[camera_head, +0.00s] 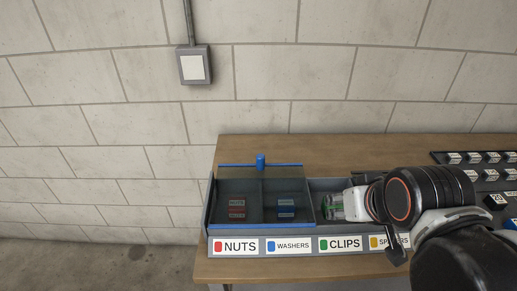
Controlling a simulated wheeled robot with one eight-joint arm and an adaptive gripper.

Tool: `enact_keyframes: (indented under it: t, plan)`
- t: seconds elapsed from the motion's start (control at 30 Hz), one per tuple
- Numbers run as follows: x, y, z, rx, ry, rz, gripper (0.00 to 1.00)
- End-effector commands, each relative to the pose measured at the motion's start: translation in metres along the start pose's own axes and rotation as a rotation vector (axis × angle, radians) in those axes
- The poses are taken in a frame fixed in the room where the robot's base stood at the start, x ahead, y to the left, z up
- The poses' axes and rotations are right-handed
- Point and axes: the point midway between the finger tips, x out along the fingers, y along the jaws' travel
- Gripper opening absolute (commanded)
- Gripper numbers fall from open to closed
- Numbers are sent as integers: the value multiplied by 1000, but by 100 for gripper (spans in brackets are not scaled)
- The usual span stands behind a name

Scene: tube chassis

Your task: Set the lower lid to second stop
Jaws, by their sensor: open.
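A grey bin tray (208,222) stands on the wooden bench, its front labelled NUTS, WASHERS, CLIPS and a partly covered fourth label. A blue-edged frame (245,239) surrounds the nuts and washers compartments. A blue bar (225,165) with an upright blue knob (260,161) runs along the back of these two compartments. I cannot tell which of these parts belongs to the lower lid, or its stop. My gripper (334,207) is open over the clips compartment, right of the blue frame. My arm hides the right part of the tray.
Red parts (237,213) lie in the nuts compartment and blue parts (286,212) in the washers compartment. A dark panel with several labelled blocks (492,157) is at the bench's right. A switch box (193,66) hangs on the wall. The bench (350,150) behind the tray is clear.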

Motion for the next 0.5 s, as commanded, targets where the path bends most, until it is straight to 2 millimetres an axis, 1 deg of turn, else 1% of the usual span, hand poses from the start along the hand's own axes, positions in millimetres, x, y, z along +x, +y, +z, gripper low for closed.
enact_keyframes:
  t: [0.07, 0.37, 0.5]
  plan:
    - [0, 0, 0, 0, 0, 0, 41]
    - [-9, -5, -22, 11, -45, -4, 41]
    - [-13, -8, -35, 20, -75, -5, 41]
